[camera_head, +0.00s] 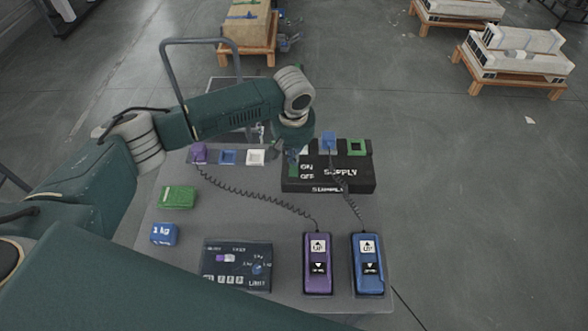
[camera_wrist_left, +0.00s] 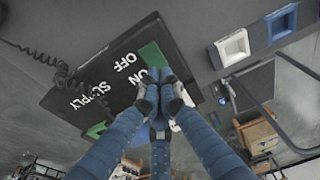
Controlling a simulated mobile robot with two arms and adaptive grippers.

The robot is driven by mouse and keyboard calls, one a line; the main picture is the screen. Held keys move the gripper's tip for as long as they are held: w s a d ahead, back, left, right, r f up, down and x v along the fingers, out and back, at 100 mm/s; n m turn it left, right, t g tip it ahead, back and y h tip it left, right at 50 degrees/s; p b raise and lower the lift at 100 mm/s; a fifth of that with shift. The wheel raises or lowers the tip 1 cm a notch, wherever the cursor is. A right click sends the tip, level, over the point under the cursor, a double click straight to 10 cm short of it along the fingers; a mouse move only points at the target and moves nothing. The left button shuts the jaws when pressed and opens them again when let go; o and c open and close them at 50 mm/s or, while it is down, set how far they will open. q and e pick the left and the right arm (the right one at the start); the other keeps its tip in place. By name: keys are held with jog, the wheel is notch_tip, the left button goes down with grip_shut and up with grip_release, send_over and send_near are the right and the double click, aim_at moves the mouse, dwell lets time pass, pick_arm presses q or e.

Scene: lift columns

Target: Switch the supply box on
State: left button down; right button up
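The black supply box (camera_head: 330,182) stands at the back right of the cart top, with SUPPLY, ON and OFF in white letters. It also shows in the left wrist view (camera_wrist_left: 65,100). A green patch of its switch (camera_head: 293,170) shows beside OFF, and in the wrist view (camera_wrist_left: 153,53). The rest of the switch, by ON, is hidden behind my fingers, so its position cannot be told. My left gripper (camera_head: 293,152) points down over the ON end. In the wrist view its fingertips (camera_wrist_left: 160,88) are together, with nothing seen between them; contact is unclear. My right gripper is not in view.
A blue plug (camera_head: 328,141) and a green socket (camera_head: 357,147) sit at the box's back. Purple (camera_head: 317,265) and blue (camera_head: 367,265) hand controls with coiled cables lie in front. A limit panel (camera_head: 237,265), green block (camera_head: 177,197) and blue 1 kg block (camera_head: 164,234) are left.

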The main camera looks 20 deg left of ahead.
pick_arm(q)
jog(key=shift+f, duration=0.15)
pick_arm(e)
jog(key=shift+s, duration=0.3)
pick_arm(q)
jog(key=shift+f, duration=0.85)
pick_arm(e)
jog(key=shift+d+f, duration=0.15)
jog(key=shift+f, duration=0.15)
pick_arm(q)
jog(key=shift+s+f+b, duration=0.15)
jog(key=shift+b, duration=0.15)
notch_tip(320, 180, up, 2)
jog(key=shift+p, duration=1.2)
notch_tip(320, 180, up, 5)
jog(key=p, duration=0.6)
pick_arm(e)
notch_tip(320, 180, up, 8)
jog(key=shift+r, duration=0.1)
